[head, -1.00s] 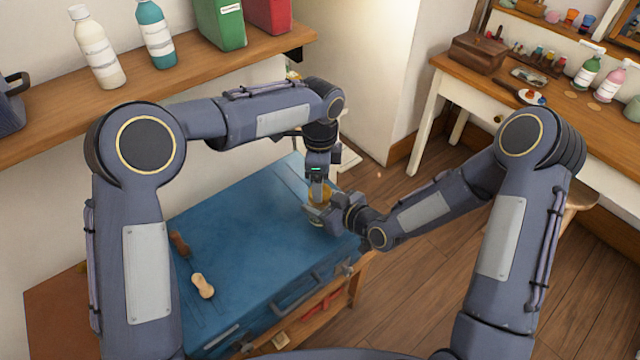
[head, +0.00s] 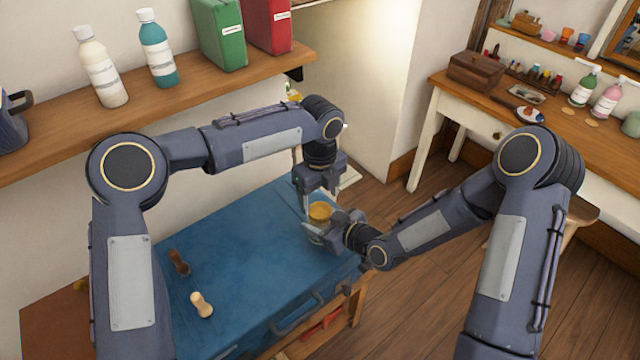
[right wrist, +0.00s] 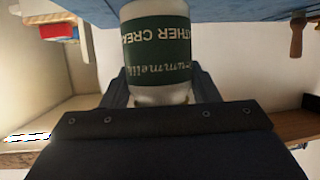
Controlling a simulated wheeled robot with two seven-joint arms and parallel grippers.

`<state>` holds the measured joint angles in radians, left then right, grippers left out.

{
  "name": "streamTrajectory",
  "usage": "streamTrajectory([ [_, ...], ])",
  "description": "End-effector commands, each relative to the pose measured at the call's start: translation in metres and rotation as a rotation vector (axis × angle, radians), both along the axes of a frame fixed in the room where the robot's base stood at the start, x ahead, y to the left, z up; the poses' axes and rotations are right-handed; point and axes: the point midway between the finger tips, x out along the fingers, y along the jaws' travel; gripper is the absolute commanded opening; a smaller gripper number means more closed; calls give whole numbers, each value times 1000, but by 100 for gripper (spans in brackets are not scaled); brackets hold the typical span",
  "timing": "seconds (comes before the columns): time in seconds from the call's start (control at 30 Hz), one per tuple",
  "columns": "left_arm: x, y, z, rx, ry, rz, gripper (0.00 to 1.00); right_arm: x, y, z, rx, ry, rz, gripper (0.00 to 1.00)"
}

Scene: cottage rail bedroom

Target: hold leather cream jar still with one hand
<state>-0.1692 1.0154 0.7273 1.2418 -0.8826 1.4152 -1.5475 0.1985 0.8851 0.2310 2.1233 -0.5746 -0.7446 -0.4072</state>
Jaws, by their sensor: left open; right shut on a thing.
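The leather cream jar (head: 320,212) stands at the right end of the blue case top, with its amber-yellow top facing up. In the right wrist view the jar (right wrist: 158,45) is white with a green label, shown upside down. My right gripper (head: 317,234) is shut on the jar from the right and front, hiding its lower part in the head view. My left gripper (head: 320,194) is open, pointing down just above and behind the jar. I cannot tell whether the jar's top is a lid or the open cream.
Two wooden-handled tools, a dark one (head: 178,262) and a pale one (head: 201,304), lie on the left of the blue case (head: 240,255). A shelf (head: 200,98) with bottles and binders runs behind. A side table (head: 560,130) stands right. The case's middle is clear.

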Motion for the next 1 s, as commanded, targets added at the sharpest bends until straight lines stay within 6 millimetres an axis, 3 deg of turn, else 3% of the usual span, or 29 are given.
streamTrajectory([
  [0.1, -1, 0, -19, 0, 4, 1, 67, 0, 0, 1, 1, -2, 0, 0],
  [0.3, -1, 0, -36, -1, 1, 0, 67, 0, 0, 1, 1, -2, 0, 0],
  [0.63, 0, 0, -39, -1, 0, 2, 66, 0, 0, 1, 1, -2, 0, 0],
  [0.9, 0, 0, -39, -1, 0, 2, 30, 0, 0, 1, 1, -2, 0, 0],
  [1.0, 0, 0, -38, -1, 0, 3, 22, 0, 0, 1, 1, -2, 0, 0],
])
